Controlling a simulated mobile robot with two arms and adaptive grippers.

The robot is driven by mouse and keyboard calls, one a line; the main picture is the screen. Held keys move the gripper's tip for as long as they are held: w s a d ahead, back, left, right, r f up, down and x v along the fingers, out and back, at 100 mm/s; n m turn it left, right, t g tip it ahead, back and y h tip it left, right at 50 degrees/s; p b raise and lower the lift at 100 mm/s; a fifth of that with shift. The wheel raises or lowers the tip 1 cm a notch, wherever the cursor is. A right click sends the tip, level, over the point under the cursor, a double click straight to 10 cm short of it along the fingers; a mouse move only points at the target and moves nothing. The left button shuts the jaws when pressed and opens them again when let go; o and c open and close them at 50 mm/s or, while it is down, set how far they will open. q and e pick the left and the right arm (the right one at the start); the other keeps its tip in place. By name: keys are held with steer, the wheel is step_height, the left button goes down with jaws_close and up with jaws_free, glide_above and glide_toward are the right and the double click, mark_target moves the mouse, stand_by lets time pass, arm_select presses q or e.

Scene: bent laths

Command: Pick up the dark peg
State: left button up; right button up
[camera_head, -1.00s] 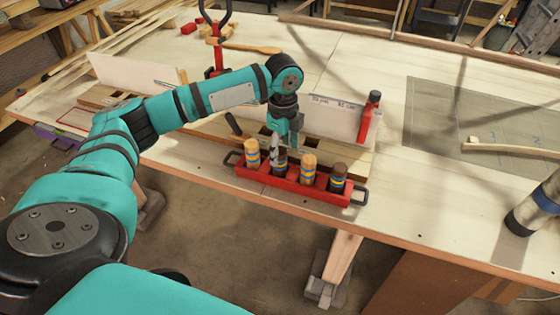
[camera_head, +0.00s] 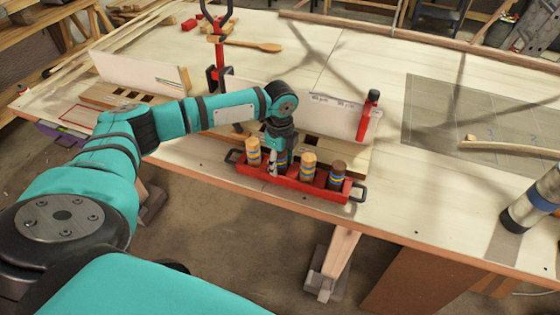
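A red tray (camera_head: 258,182) with black end handles stands near the table's front edge and holds several upright pegs in a row. A light peg (camera_head: 253,153) is at its left end, another light peg (camera_head: 308,166) right of centre, and a dark peg with coloured bands (camera_head: 337,175) at the right end. Between the light pegs, my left gripper (camera_head: 280,166) points down into the tray at the spot of a second dark peg, which it largely hides. Whether its fingers touch or grip that peg is unclear. My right gripper is out of view.
Behind the tray stand a pale upright board (camera_head: 336,115) and a red post with a black top (camera_head: 368,114). A bent lath (camera_head: 510,147) lies on the grey mat (camera_head: 440,110). The table between tray and cylinder is clear.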

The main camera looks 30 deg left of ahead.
arm_select(q)
steer(key=c, duration=0.9)
steer(key=shift+o, duration=0.2)
steer(key=shift+r, duration=0.1)
